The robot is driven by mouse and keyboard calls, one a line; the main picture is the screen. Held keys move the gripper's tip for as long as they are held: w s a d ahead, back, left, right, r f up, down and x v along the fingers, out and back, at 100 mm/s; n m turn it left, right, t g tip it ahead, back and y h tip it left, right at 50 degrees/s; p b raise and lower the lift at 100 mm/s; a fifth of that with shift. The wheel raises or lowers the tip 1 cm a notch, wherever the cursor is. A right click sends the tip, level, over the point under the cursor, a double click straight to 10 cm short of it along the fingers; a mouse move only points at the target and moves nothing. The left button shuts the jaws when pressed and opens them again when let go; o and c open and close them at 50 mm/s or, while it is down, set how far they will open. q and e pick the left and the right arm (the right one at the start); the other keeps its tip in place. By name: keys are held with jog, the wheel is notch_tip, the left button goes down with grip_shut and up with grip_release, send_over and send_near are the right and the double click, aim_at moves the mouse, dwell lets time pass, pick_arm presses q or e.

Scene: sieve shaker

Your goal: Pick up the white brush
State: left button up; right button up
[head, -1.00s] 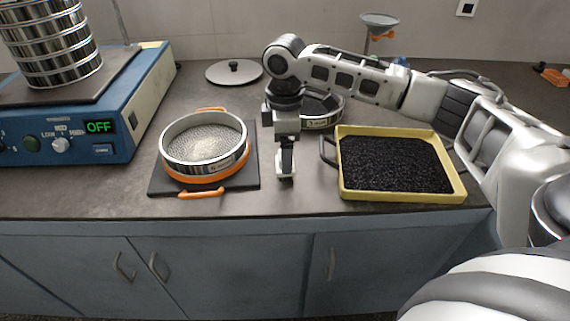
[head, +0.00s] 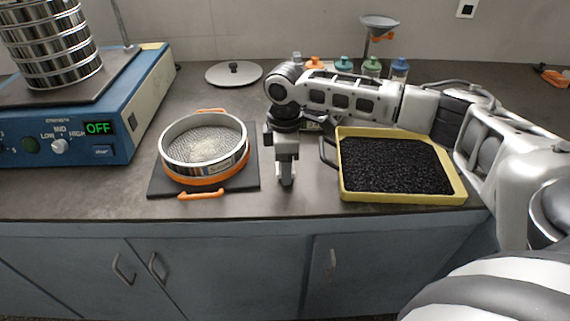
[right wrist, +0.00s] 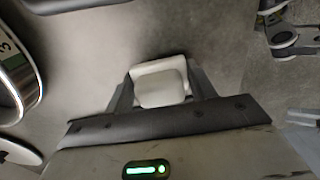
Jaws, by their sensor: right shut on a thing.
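My right gripper (head: 286,180) points down at the worktop between the round sieve and the yellow tray. In the right wrist view its two fingers (right wrist: 160,90) are closed on the sides of a white block-like piece, the white brush (right wrist: 160,84). Only this white end of the brush shows; its bristles cannot be made out. In the head view the brush is largely hidden by the fingers. I cannot tell whether it touches the worktop. My left gripper is not in view.
A sieve with an orange base (head: 205,148) stands on a dark mat left of the gripper. The yellow tray (head: 405,197) of black grains is close on the right. A blue shaker (head: 140,105) reading OFF stands far left. Bottles (head: 372,67) and a lid (head: 233,73) are behind.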

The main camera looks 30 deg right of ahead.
jog(key=shift+r, duration=0.15)
jog(key=shift+r, duration=0.3)
notch_tip(320, 180, up, 2)
jog(key=shift+r, duration=0.15)
jog(key=s+a+r+p, duration=0.1)
jog(key=s+a+r, duration=0.7)
jog(key=s+r, duration=0.2)
jog(key=shift+s+a, duration=0.2)
jog(key=shift+s, duration=0.45)
jog(key=shift+o, duration=1.1)
jog(key=shift+f, duration=0.1)
jog(key=shift+c, duration=0.4)
